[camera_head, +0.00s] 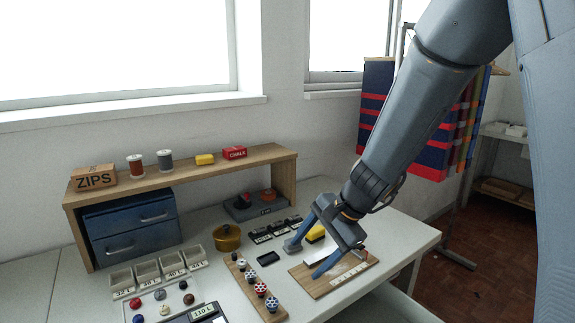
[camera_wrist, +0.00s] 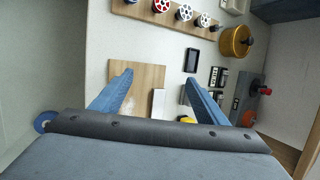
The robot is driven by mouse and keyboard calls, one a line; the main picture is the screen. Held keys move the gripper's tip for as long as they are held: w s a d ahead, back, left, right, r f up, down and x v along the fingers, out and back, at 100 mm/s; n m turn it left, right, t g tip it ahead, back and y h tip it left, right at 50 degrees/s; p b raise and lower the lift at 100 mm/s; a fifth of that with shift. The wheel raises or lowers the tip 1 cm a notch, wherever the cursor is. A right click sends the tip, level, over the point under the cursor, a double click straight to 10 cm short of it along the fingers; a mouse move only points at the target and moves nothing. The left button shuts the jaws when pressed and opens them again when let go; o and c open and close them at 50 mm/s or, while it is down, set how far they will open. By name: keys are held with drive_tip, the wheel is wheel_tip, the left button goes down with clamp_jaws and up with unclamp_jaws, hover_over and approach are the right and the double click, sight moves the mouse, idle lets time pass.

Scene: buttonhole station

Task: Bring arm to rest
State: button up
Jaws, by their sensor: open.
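My gripper (camera_head: 303,262) is open with its two blue fingers spread wide. In the head view it hangs from my arm over the right part of the white table, above a small wooden board (camera_head: 309,284). In the wrist view nothing shows held between the fingers of my gripper (camera_wrist: 160,82), and the wooden board (camera_wrist: 146,76) with a white strip (camera_wrist: 158,103) lies below. A yellow block (camera_head: 315,233) sits just behind the fingers, partly hidden by them. How high the fingertips are above the board is hard to tell.
A wooden rail with several knobs (camera_head: 254,285) lies left of the board. A wooden shelf (camera_head: 215,162) spans the back. Striped cloths (camera_head: 430,160) hang at right.

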drive_tip(key=s+d+n+g+h, duration=0.1)
drive_tip(key=s+d+n+h, duration=0.1)
drive_tip(key=s+d+n, duration=0.3)
drive_tip(key=s+d+n+g+h, duration=0.1)
drive_tip(key=s+d+n+h, duration=0.2)
drive_tip(key=s, duration=1.1)
drive_tip(key=d+n, duration=0.2)
drive_tip(key=d, duration=0.3)
drive_tip(key=shift+d+f+n+h+p, duration=0.2)
drive_tip(key=shift+d+n+h+p, duration=0.1)
drive_tip(key=shift+d+n, duration=0.1)
